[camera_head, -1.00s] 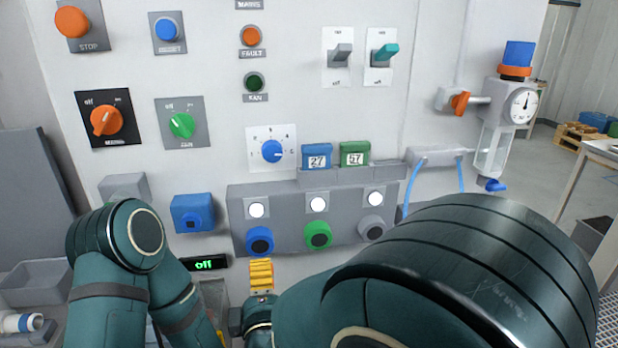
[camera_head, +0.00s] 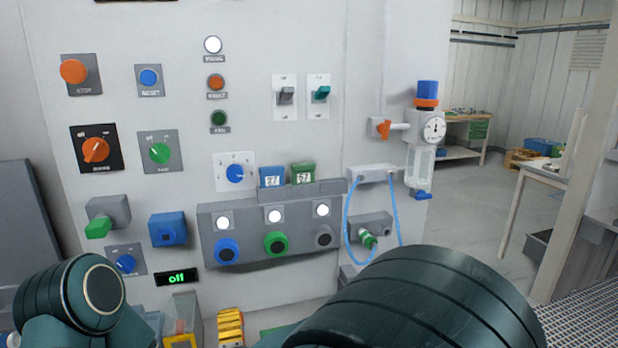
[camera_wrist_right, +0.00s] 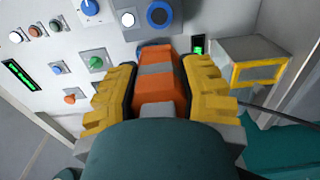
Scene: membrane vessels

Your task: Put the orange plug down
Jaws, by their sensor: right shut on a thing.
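The orange plug (camera_wrist_right: 155,95), with a grey band across it, is between the yellow fingers of my right gripper (camera_wrist_right: 158,75) in the right wrist view. The gripper is shut on it. In the head view my right gripper (camera_head: 230,328) shows only as yellow finger pads at the bottom edge, and I cannot see the plug there. The gripper is low in front of the panel (camera_head: 330,100). In the wrist view a grey box with a yellow frame (camera_wrist_right: 260,65) is to the right of the fingers. My left gripper is not in view; only its arm shows.
A button box (camera_head: 305,243) and a green-lit display (camera_head: 177,277) are on the panel above the gripper. A socket with a green plug (camera_head: 368,240) and blue hoses (camera_head: 348,220) are at the right. A yellow-edged box (camera_head: 183,315) stands left of the gripper.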

